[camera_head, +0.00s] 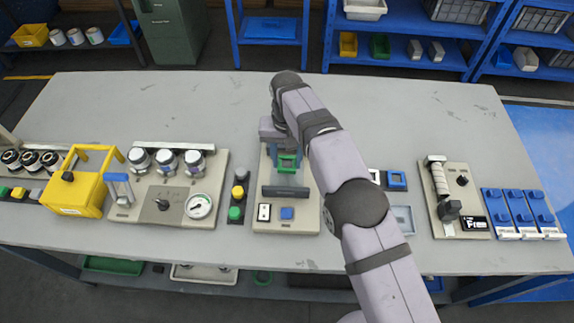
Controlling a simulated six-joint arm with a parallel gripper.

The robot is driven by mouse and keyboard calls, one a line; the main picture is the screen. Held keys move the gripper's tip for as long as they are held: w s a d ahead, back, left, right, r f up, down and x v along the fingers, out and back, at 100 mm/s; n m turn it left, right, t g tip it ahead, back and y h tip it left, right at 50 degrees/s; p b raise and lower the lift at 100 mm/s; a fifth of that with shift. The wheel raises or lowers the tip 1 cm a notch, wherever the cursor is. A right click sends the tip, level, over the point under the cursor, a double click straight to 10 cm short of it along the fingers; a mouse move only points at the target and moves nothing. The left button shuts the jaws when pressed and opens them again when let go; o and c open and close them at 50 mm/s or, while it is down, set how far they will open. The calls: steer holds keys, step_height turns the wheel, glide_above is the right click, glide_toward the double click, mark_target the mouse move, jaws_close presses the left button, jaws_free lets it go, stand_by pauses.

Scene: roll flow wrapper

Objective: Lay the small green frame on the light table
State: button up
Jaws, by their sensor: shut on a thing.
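The small green frame (289,169) is held in my gripper (287,158), which is shut on it. My arm reaches in from the bottom right and hides part of the area right of the panel. A pale, flat, bluish panel (404,214) with a grey rim lies right of my arm, partly hidden; it may be the light table.
A blue frame (396,180) and a white-and-dark one lie behind the pale panel. A beige board with a handle (459,200) and blue units (522,212) stand to the right. A gauge panel (168,195) and yellow box (82,190) stand left. The worktable's back strip is clear.

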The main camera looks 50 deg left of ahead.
mark_target(287, 164)
steer(key=shift+f+p, duration=0.55)
steer(key=shift+f, duration=1.35)
steer(key=shift+f, duration=0.15)
steer(key=o, duration=1.1)
steer(key=shift+c, duration=0.2)
step_height(287, 164, up, 12)
